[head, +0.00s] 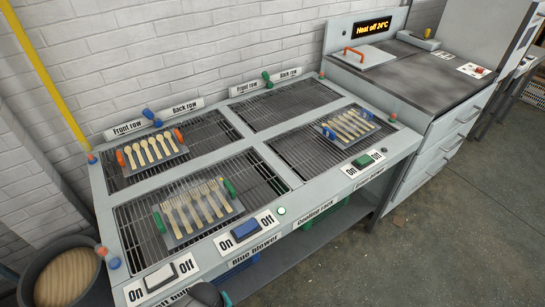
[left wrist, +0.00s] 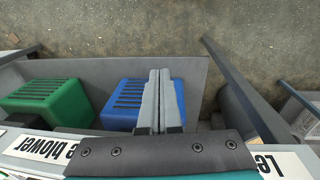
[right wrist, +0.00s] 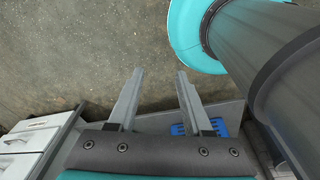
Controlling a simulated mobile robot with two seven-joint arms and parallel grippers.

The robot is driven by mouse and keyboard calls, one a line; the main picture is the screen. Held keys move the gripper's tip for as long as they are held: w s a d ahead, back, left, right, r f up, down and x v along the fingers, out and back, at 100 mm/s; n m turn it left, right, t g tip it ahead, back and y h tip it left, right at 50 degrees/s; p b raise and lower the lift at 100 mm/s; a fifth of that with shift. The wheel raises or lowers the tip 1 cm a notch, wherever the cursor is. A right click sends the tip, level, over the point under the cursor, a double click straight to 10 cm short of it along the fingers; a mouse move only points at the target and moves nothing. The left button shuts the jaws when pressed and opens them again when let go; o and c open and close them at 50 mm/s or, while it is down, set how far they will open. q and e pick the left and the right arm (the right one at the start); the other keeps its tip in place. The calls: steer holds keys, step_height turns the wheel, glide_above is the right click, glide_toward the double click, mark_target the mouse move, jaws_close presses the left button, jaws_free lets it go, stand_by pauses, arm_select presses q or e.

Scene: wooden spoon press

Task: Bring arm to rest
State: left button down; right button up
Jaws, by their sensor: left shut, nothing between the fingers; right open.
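My left gripper (left wrist: 159,98) shows in the left wrist view with its two fingers together and nothing between them. It points down past the rack's labelled front edge, over the blue blower (left wrist: 140,100). My right gripper (right wrist: 160,78) shows in the right wrist view with its fingers apart and empty, over bare floor and the edge of a grey shelf. Neither gripper can be made out clearly in the head view; only a dark and teal piece of my arm shows at the bottom edge.
The cooling rack (head: 285,218) carries trays of wooden spoons (head: 152,150), forks (head: 197,207) and more cutlery (head: 347,125). A green blower (left wrist: 48,101) stands on the lower shelf. A press bench (head: 430,75) is at back right, a bin (head: 68,280) at front left. Floor at right is clear.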

arm_select(q)
steer(key=s+a+f+m+b, duration=0.2)
steer(key=s+f+m+b, duration=0.3)
steer(key=s+f, duration=0.6)
steer(key=s+a+f+m+b, duration=0.3)
steer(key=s+f+m+b, duration=0.2)
steer(key=s+f, duration=0.7)
steer(key=shift+s+a+y+b, duration=0.3)
steer(key=shift+s+b, duration=0.25)
steer(key=shift+b, duration=0.55)
arm_select(e)
step_height(320, 180, down, 14)
steer(key=s, duration=0.2)
steer(key=shift+s+g, duration=0.25)
steer(key=shift+g, duration=0.05)
